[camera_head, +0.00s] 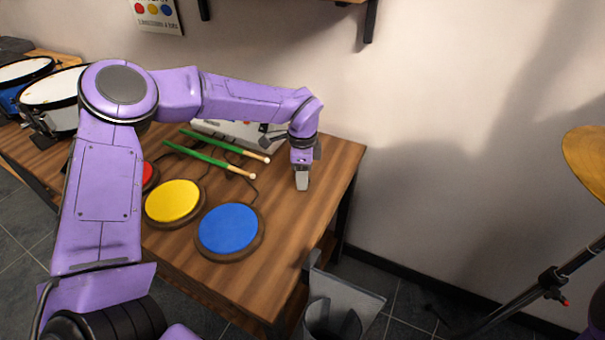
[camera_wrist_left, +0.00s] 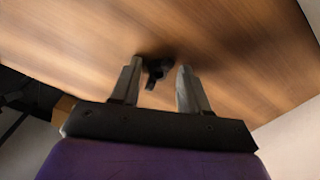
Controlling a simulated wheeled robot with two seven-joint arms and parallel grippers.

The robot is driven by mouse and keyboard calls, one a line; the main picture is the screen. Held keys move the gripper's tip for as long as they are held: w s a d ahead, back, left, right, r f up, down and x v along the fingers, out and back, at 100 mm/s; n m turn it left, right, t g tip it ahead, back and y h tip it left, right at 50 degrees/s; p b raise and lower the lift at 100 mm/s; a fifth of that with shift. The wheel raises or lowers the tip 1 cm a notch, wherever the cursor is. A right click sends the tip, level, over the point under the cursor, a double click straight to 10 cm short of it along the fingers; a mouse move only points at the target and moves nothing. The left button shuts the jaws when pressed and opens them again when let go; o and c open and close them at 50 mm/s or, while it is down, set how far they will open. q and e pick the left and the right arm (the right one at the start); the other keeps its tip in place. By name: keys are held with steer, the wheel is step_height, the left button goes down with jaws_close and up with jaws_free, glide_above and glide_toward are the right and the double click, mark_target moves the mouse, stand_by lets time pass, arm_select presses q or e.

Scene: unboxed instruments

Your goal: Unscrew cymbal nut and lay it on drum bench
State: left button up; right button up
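The drum bench (camera_head: 275,270) is a brown wooden table, and its top also fills much of the left wrist view (camera_wrist_left: 230,50). My left gripper (camera_head: 302,187) points down at the bench's right part. In the left wrist view the two fingers of my left gripper (camera_wrist_left: 160,88) are apart. A small black nut (camera_wrist_left: 158,70) is seen between them, close to the left finger, with a gap to the right one. It appears to be at the bench top; contact is unclear. The gold cymbal (camera_head: 588,160) is at the right edge, cut off. My right gripper does not show.
Yellow (camera_head: 173,203) and blue (camera_head: 230,230) pads, a partly hidden red pad (camera_head: 148,176) and green drumsticks (camera_head: 215,160) lie on the bench. A white device (camera_head: 235,134) stands behind. Drums (camera_head: 50,92) are at left. The cymbal stand (camera_head: 550,283) is at right.

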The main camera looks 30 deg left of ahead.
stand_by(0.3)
arm_select(q)
step_height(320, 180, up, 12)
steer(key=p, duration=0.1)
steer(key=shift+r, duration=0.2)
steer(key=shift+s+f, duration=0.1)
